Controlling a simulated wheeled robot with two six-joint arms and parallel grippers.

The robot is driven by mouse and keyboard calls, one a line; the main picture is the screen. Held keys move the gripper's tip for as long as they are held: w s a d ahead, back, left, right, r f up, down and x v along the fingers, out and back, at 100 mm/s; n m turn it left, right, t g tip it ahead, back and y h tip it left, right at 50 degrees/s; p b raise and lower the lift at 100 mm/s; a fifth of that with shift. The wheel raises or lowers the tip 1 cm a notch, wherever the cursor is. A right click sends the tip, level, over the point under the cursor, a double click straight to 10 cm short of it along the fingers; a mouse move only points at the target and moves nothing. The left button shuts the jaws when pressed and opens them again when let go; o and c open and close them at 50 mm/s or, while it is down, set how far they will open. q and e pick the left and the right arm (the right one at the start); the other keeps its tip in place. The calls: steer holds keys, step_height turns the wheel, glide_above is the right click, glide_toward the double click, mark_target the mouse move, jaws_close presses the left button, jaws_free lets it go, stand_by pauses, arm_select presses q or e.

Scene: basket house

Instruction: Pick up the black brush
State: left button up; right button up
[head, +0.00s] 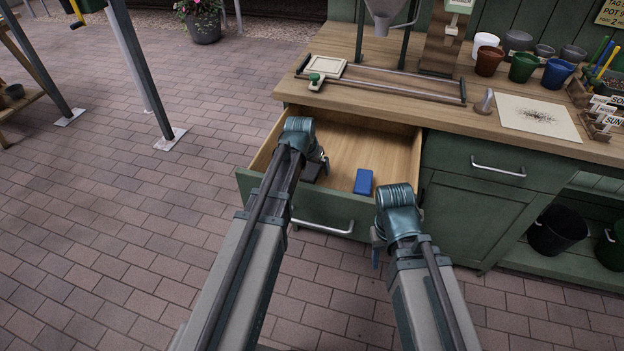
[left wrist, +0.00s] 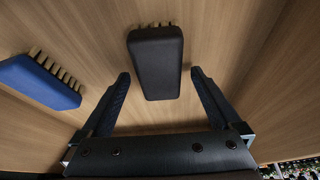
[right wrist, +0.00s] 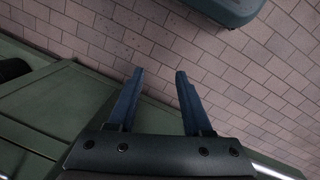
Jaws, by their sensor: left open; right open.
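The black brush (left wrist: 156,62) lies in the open drawer (head: 340,205), bristle side against the wooden drawer bottom. In the head view the black brush (head: 311,171) is partly hidden by my left gripper (head: 318,168). My left gripper (left wrist: 158,88) is open over the drawer, with the near part of the black brush between its fingertips in the picture; I cannot tell whether they touch it. My right gripper (right wrist: 158,72) is open and empty, outside the drawer front. In the head view its fingers (head: 376,252) are partly hidden by its wrist.
A blue brush (head: 363,181) lies in the same drawer to the right; it also shows in the left wrist view (left wrist: 40,82). The drawer's walls surround both brushes. The wooden worktop (head: 440,112) above holds pots (head: 524,67) and a card (head: 538,118). The brick floor is open at left.

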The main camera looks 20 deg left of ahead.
mark_target(313, 166)
arm_select(q)
steer(key=shift+w+f, duration=0.2)
steer(key=shift+f, duration=0.35)
steer(key=shift+r, duration=0.1)
arm_select(e)
steer(key=shift+f, duration=0.45)
arm_select(q)
steer(key=c, duration=1.5)
steer(key=shift+r, duration=0.15)
arm_select(e)
steer(key=shift+r, duration=0.15)
arm_select(q)
step_height(313, 166, up, 10)
steer(key=p, duration=1)
arm_select(e)
step_height(313, 166, up, 10)
